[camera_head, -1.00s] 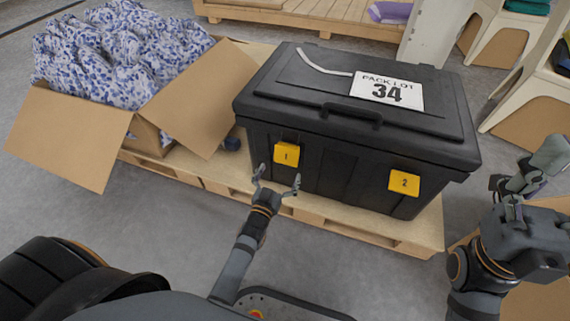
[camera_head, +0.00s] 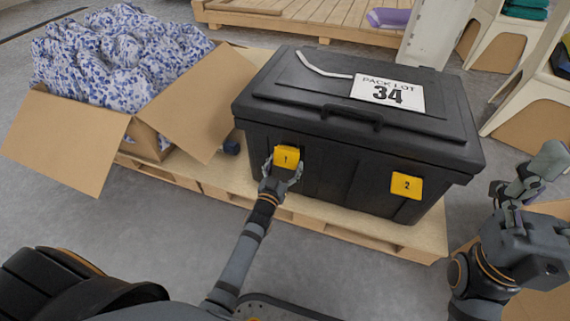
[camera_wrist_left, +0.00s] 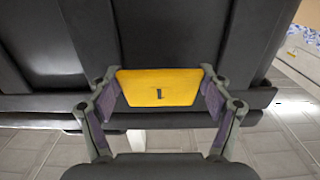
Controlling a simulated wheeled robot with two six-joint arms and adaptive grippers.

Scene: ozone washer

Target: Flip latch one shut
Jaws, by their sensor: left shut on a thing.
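The black case (camera_head: 330,172) has its lid (camera_head: 300,90) down. Latch one (camera_head: 287,157) is a yellow plate marked 1 on the left of its front, just below the lid rim. Latch two (camera_head: 406,186) is a similar yellow plate marked 2, to the right. My left gripper (camera_head: 282,168) is at latch one with a finger on each side. In the left wrist view, the fingers (camera_wrist_left: 160,92) are shut on the sides of yellow latch one (camera_wrist_left: 160,86). My right gripper (camera_head: 518,182) is away from the case at the right; its finger opening is unclear.
The case stands on a wooden pallet (camera_head: 425,238). An open cardboard box (camera_head: 75,140) of blue-and-white patterned cloth (camera_head: 120,60) is close on its left. Pale stands (camera_head: 530,100) are at the right.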

